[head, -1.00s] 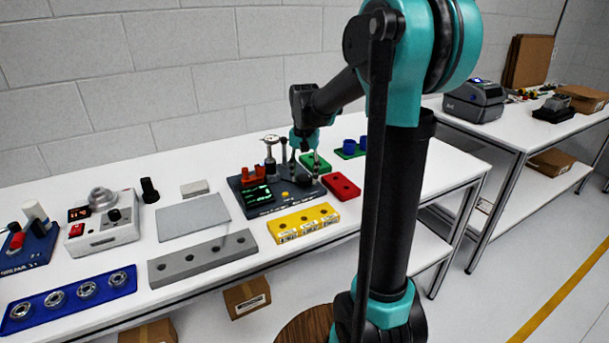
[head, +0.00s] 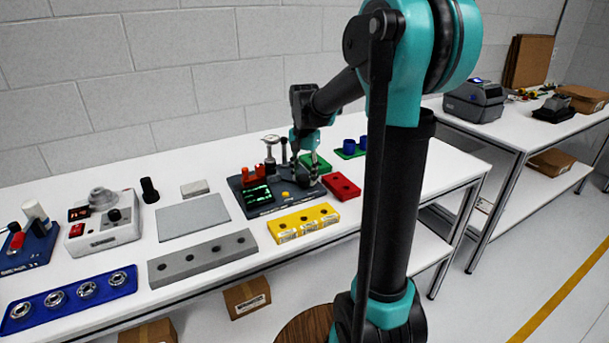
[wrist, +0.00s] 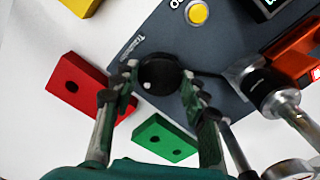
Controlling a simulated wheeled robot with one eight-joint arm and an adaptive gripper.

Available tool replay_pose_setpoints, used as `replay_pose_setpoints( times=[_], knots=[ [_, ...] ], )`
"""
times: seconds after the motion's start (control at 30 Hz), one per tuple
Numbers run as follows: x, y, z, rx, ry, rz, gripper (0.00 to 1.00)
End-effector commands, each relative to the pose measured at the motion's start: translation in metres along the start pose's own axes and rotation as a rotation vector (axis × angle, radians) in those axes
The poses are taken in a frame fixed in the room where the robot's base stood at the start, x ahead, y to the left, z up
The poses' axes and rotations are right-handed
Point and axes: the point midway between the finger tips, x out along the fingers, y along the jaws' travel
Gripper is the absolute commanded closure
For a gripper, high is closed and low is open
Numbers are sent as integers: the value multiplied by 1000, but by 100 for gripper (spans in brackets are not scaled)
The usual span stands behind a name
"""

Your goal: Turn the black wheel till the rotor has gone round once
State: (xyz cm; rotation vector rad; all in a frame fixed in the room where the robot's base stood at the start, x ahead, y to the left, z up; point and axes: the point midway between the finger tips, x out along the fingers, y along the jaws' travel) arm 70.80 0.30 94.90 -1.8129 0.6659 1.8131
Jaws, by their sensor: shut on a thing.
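The black wheel (wrist: 160,72) shows in the wrist view as a round black disc with a small white dot near its lower left edge. It sits at the edge of a dark blue-grey unit (wrist: 190,45). My gripper (wrist: 159,76) has one finger on each side of the wheel and is shut on it. In the head view my gripper (head: 307,178) is down at the right part of the same unit (head: 268,208), and its fingers mostly hide the wheel. I cannot make out the rotor for certain.
A metal post with a gauge (head: 270,150) stands close by the wheel. A red block (head: 342,186), a green block (head: 316,163) and a yellow block (head: 303,223) lie around the unit. A grey plate (head: 194,217) lies to its left.

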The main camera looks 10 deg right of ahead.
Motion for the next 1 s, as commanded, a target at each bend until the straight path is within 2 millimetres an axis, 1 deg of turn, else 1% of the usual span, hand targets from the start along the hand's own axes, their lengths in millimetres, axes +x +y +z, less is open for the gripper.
replay_pose_setpoints(
  times=[0.07, 0.1, 0.23, 0.27, 0.57, 0.67, 0.77, 1.0],
  knots=[
    [0, 0, 0, 0, 1, -1, 85],
    [0, 0, 0, 0, 1, -1, 54],
    [0, 0, 0, -1, 1, 0, 38],
    [0, 0, 0, -1, 1, 0, 35],
    [-1, 0, 0, -1, 0, 0, 35],
    [-7, 0, 0, -1, 0, 0, 35],
    [-20, 0, 0, -1, 0, 0, 35],
    [-68, 0, 0, -1, 0, 0, 35]
  ],
)
